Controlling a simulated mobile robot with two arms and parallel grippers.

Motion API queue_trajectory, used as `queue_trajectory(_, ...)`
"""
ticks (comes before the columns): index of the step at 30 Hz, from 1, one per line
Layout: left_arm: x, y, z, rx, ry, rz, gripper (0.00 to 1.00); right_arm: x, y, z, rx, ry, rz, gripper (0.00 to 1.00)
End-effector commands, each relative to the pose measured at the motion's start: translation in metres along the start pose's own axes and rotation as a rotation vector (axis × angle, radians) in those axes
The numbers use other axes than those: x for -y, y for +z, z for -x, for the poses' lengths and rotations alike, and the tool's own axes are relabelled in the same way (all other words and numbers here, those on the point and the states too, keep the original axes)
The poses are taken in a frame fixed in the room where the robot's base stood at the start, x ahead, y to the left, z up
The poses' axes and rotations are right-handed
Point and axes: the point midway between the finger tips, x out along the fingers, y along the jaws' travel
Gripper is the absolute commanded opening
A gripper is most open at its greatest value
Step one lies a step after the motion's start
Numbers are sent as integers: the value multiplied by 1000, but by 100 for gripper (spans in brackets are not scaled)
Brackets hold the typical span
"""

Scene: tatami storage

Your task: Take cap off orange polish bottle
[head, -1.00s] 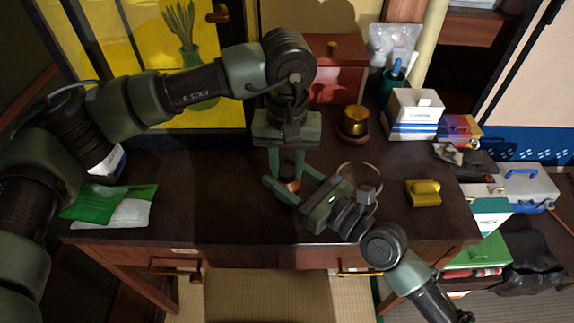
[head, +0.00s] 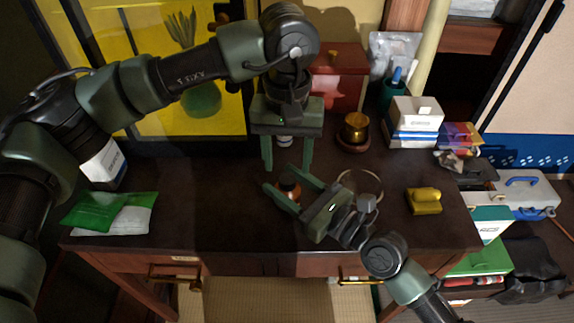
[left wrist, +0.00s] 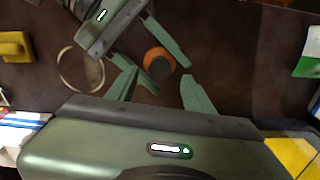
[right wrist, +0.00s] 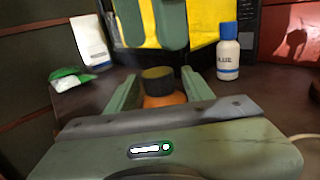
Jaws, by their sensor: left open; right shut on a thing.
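The orange polish bottle (head: 291,193) stands upright on the dark desk, with a dark cap (right wrist: 158,73) on its top. My right gripper (head: 289,181) is shut on the bottle's body from the front right. From above in the left wrist view, the bottle (left wrist: 159,52) shows as an orange ring around the dark cap. My left gripper (head: 289,168) points down, open and empty, above and behind the bottle, apart from the cap. In the right wrist view the bottle's lower part is hidden by my gripper body.
A white bottle with a blue cap (right wrist: 228,52) stands behind the orange bottle. A round ring-like item (head: 360,190) and a yellow object (head: 423,200) lie to the right. Green and white packets (head: 110,212) lie at the left. The desk's left middle is clear.

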Motion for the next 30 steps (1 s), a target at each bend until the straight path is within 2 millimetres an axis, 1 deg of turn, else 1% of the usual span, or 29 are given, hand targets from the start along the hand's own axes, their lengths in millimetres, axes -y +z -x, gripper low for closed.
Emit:
queue_trajectory(1,0,0,-1,1,0,0,52,0,-7,1,-14,2,0,0)
queue_trajectory(3,0,0,-1,1,0,-1,52,0,-7,1,-14,2,1,0)
queue_trajectory(4,0,0,-1,1,0,-1,52,0,-7,1,-14,2,1,57)
queue_trajectory(5,0,0,-1,1,0,-1,52,0,-6,1,-14,2,1,65)
queue_trajectory(6,0,0,-1,1,0,-1,52,0,-6,1,-13,1,1,76)
queue_trajectory(17,0,0,-1,1,0,-2,52,0,-2,3,-5,0,2,77)
queue_trajectory(20,0,0,-2,1,0,-2,52,0,-4,13,-7,0,1,77)
queue_trajectory(27,0,0,-7,1,0,-2,52,0,-5,54,-11,1,3,77)
queue_trajectory(30,0,0,-11,1,0,-2,52,0,-6,68,-11,1,1,77)
